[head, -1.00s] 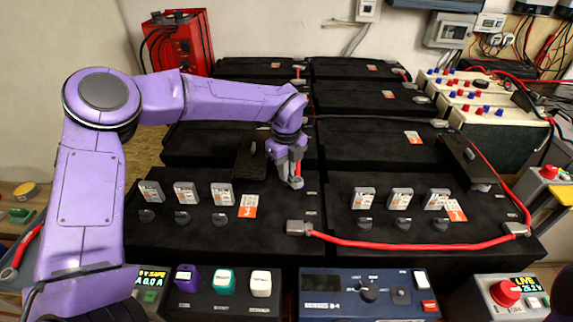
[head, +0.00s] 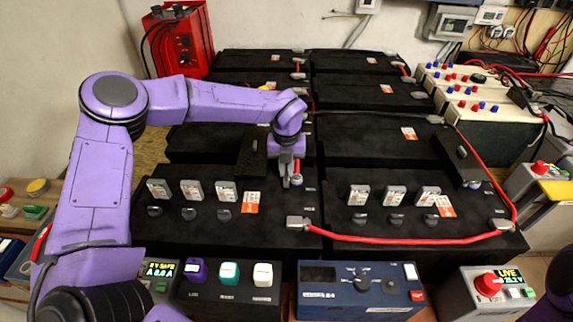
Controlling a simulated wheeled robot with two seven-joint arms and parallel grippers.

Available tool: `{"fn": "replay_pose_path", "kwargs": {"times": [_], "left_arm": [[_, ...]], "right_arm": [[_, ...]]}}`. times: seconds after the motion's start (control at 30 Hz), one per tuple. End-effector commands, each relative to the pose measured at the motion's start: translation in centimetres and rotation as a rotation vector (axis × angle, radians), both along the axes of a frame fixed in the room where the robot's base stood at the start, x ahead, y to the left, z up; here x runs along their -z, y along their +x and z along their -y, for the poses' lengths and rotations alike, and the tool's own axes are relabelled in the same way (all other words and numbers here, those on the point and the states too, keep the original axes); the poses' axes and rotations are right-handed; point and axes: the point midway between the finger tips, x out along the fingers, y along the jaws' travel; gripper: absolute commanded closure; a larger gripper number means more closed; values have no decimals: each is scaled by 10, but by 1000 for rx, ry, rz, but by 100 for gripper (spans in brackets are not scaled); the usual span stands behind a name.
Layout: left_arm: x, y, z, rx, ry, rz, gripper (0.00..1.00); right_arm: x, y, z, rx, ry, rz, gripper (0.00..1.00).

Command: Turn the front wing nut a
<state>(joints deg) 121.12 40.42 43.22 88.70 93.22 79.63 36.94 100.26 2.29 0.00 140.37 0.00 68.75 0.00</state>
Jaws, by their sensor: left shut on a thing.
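My left gripper (head: 291,181) points down at the back right of the front left black battery (head: 275,205). Its grey fingers are shut on a small part at the battery's terminal, which I take to be the front wing nut a. The fingers hide most of the nut, so I cannot tell how its wings are turned. My right gripper is not in view.
A red cable (head: 400,239) links the two front batteries. Upright grey-and-orange labelled parts (head: 192,190) stand on the left one. A blue control box (head: 360,288) and a box with a red knob (head: 489,284) line the front edge. A red charger (head: 177,40) stands behind.

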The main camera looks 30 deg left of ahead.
Motion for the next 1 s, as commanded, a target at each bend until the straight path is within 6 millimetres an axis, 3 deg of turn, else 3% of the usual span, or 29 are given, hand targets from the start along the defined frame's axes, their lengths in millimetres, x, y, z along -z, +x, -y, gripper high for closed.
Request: {"fn": "replay_pose_path", "kwargs": {"times": [0.53,0.6,0.63,1.0], "left_arm": [[-1,1,0,26,0,3,100],[-1,1,0,26,0,3,71],[-1,1,0,26,0,3,62],[-8,1,0,24,0,3,62]], "right_arm": [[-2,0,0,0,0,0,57],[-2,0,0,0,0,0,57],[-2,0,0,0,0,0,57],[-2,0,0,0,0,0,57]]}}
